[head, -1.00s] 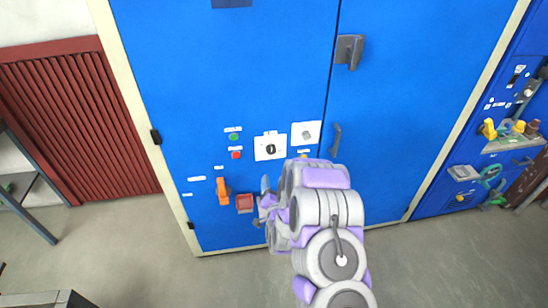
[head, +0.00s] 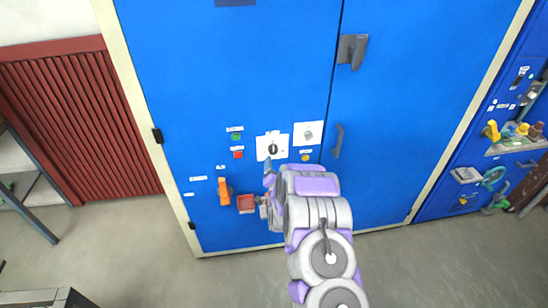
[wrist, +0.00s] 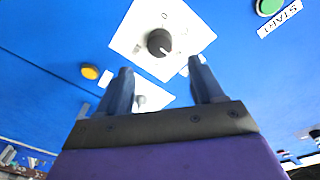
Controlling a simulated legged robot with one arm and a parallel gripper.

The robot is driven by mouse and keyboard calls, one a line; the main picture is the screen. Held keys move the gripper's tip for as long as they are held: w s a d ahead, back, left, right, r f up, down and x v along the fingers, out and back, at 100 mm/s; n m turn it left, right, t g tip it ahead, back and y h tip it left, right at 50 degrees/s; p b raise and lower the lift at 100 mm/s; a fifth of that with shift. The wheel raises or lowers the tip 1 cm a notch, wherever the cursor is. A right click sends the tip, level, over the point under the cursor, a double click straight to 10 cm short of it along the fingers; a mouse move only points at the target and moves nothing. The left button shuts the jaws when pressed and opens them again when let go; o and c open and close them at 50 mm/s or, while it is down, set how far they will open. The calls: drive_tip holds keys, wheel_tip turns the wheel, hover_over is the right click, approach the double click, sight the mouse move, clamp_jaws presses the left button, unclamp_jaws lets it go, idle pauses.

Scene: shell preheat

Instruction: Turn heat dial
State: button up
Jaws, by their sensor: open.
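A black dial (head: 272,148) sits on a white plate on the blue cabinet, and in the wrist view the black dial (wrist: 160,42) shows a "0" mark beside it. A grey dial (head: 308,134) is on a second white plate to its right; the grey dial (wrist: 139,101) shows in the wrist view between my fingers. I cannot read which one is the heat dial. My gripper (wrist: 159,68) is open and empty, its two fingertips just short of the black dial in the picture. In the head view my arm hides most of the gripper, just below the plates.
A green START button (wrist: 269,6) and a yellow button (wrist: 90,72) flank the dials. A red button (head: 238,154), an orange handle (head: 224,192) and a red box (head: 246,203) are on the left. Door handles (head: 338,141) stick out on the right.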

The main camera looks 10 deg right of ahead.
sight(274, 152)
drive_tip(key=w, duration=0.4)
drive_tip(key=w+b, duration=0.1)
drive_tip(key=w, duration=0.1)
drive_tip(key=shift+d+f, duration=0.1)
drive_tip(key=shift+d, duration=0.15)
drive_tip(key=shift+w, duration=0.4)
drive_tip(key=shift+c, duration=0.3)
drive_tip(key=c, duration=1)
